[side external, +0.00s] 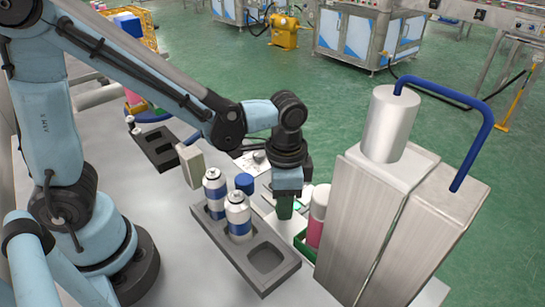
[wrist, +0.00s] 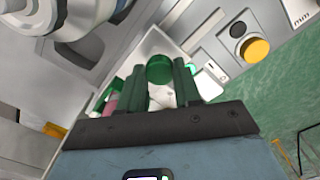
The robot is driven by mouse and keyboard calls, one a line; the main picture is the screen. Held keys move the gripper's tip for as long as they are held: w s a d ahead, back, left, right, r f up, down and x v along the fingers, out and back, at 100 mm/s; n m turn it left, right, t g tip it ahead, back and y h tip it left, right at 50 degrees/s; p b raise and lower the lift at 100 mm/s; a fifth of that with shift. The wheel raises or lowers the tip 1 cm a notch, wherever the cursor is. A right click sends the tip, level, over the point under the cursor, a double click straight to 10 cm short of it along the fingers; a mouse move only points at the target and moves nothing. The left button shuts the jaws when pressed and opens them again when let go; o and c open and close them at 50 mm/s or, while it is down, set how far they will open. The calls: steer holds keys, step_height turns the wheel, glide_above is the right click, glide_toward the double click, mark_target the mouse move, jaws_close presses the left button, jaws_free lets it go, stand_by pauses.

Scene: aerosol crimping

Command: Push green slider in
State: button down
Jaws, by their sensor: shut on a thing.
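The green slider (wrist: 160,68) shows in the wrist view as a round green knob between my gripper's fingers. My gripper (wrist: 161,72) has two dark green fingers, shut on the knob from both sides. In the side external view my gripper (side external: 284,212) points down beside the press machine, to the left of its metal body. The slider itself is hidden there behind the fingers. How far in the slider sits cannot be told.
A grey tray (side external: 284,273) with two white-and-blue cans (side external: 239,215) stands left of my gripper. The metal press (side external: 375,215) stands close on the right. A yellow button (wrist: 256,50) shows in the wrist view.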

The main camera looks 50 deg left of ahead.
mark_target(309, 221)
steer(key=d, duration=0.6)
steer(key=shift+d, duration=0.4)
steer(key=c, duration=0.8)
jaws_free()
step_height(309, 221, up, 12)
steer(key=shift+a, duration=0.1)
steer(key=a+f+n+t, duration=0.1)
steer(key=a+n+t, duration=0.1)
steer(key=a, duration=0.4)
steer(key=s+a+n+t, duration=0.1)
steer(key=a+n+t, duration=0.1)
steer(key=a, duration=0.4)
steer(key=s+a+f+n+t, duration=0.1)
steer(key=a+n+t, duration=0.2)
steer(key=a, duration=0.3)
steer(key=shift+a+f+n, duration=0.1)
steer(key=shift+f+n, duration=0.2)
steer(key=shift+n, duration=0.1)
